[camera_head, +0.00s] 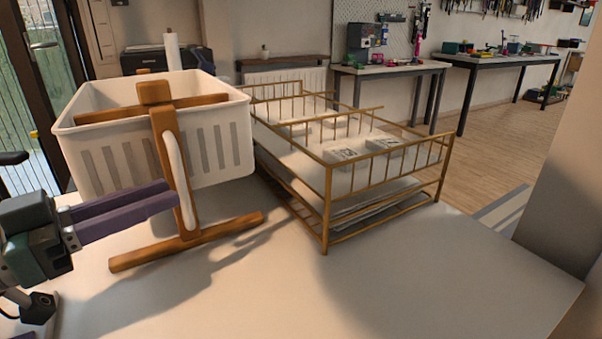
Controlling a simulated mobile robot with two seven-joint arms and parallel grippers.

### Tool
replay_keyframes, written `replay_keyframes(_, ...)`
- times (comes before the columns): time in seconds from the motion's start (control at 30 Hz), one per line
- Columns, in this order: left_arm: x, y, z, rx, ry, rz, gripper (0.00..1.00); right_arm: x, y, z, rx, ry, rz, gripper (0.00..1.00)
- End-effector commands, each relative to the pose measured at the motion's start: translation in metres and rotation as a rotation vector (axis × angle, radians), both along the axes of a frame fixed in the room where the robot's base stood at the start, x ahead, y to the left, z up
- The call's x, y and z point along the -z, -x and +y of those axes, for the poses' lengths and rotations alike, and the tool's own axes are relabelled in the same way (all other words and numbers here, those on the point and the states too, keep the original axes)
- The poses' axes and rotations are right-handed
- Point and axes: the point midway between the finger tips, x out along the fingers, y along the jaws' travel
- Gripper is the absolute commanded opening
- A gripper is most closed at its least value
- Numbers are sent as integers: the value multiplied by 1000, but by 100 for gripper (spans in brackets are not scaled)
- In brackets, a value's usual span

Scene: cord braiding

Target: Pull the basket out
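A white plastic basket (222,138) with slotted sides stands at the left of the table, open at the top. A wooden stand (172,165) with a crossbar and a foot stands in front of it and hides part of its near side. A white cord or strip (179,180) hangs on the stand's post. My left gripper (171,197) reaches in from the left with two long purple fingers. Their tips are close to the post and the white strip, in front of the basket. I cannot tell whether they touch anything. My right gripper is not in view.
A gold wire rack (327,205) with white packets (350,155) stands on the white table (400,285) right of the basket. The table's front and right are clear. Workbenches (390,70) stand farther back, and a pillar (572,190) is at the right.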

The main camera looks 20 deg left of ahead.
Motion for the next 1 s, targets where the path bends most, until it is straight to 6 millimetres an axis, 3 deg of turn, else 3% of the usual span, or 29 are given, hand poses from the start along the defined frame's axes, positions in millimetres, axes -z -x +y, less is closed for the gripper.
replay_keyframes(0.43, 0, -53, -30, -1, 1, -2, 27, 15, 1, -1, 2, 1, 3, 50)
replay_keyframes(0.87, -1, -61, -35, 0, -1, 2, 27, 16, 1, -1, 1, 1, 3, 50)
replay_keyframes(1.0, -1, -61, -35, 0, -1, 2, 11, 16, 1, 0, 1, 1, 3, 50)
